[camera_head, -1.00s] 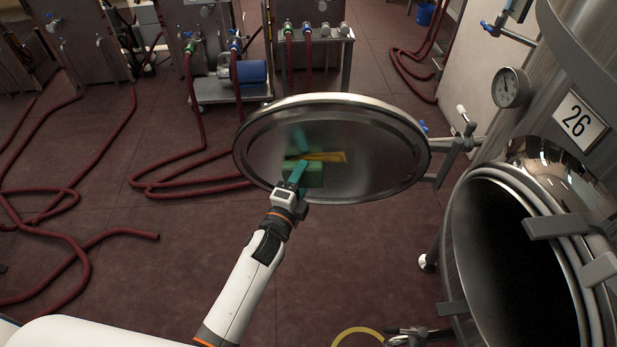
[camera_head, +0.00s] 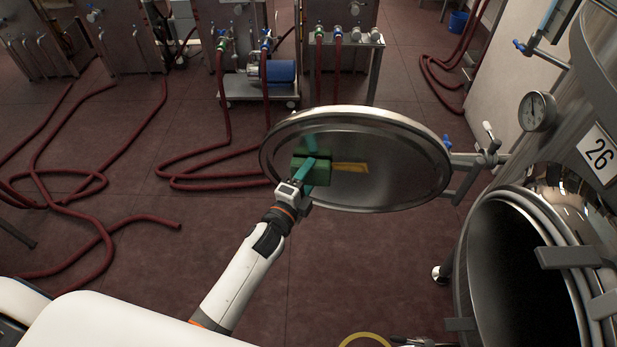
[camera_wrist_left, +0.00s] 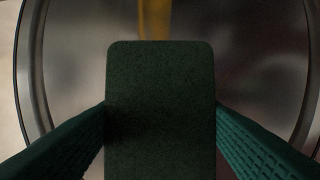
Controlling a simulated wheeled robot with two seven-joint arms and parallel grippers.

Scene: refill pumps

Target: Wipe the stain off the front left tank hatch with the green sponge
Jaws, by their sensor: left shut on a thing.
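The open round tank hatch (camera_head: 405,170) hangs beside the tank's mouth in the head view, its shiny face towards me. A yellow-brown stain (camera_head: 350,167) lies near the middle of that face; it also shows at the top of the left wrist view (camera_wrist_left: 155,18). My left gripper (camera_head: 307,168) is shut on the green sponge (camera_head: 322,173), which is in front of the hatch face at the stain's left end and hides what is behind it. The wrist view shows the sponge (camera_wrist_left: 160,110) between both teal fingers. I cannot tell if it touches the metal. My right gripper is out of view.
The steel tank (camera_head: 560,120) with a gauge (camera_head: 537,111) and a 26 sign stands at right. The hatch's hinge arm (camera_head: 478,160) joins them. Red hoses (camera_head: 110,240) lie on the floor at left. A pump cart (camera_head: 262,85) stands behind.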

